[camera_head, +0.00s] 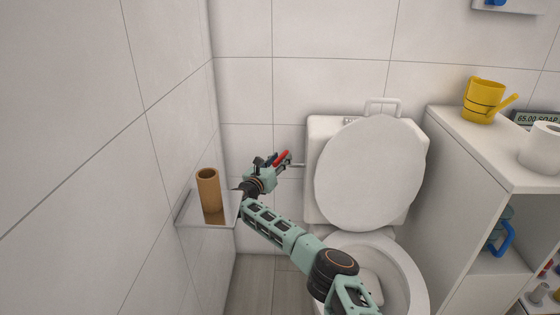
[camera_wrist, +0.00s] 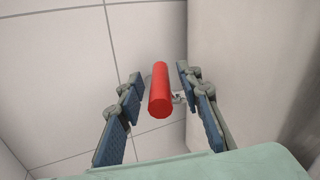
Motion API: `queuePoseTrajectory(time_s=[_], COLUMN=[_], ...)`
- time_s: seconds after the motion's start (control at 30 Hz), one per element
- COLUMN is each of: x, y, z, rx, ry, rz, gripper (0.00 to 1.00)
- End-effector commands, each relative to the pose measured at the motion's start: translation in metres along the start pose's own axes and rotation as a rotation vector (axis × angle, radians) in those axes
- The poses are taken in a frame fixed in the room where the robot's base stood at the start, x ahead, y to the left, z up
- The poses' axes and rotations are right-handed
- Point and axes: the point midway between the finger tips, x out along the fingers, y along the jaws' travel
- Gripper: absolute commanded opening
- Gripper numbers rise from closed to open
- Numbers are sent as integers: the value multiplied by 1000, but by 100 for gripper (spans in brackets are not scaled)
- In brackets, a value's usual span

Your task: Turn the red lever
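The red lever (camera_head: 281,158) sticks out at the left side of the toilet tank, near the back wall. In the wrist view the red lever (camera_wrist: 160,90) is a red cylinder with its round end facing the camera. My gripper (camera_head: 272,160) is at the lever in the head view. In the wrist view my gripper (camera_wrist: 160,92) is open, with one finger on each side of the lever. Gaps show between the lever and both fingers. A small metal fitting (camera_wrist: 179,97) shows behind the lever on its right.
The toilet tank (camera_head: 318,190) and raised lid (camera_head: 370,170) stand right of my gripper. A glass shelf (camera_head: 187,215) with a cardboard tube (camera_head: 208,190) is on the left wall, close to my forearm. A white cabinet (camera_head: 455,155) stands at the right.

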Motion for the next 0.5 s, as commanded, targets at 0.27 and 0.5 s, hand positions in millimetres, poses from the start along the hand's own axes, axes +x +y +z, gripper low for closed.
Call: queuePoseTrajectory(time_s=[0.27,0.5], x=[0,0], y=[0,0], z=[0,0], rx=[0,0], ry=[0,1], rz=[0,-1], gripper=[9,0])
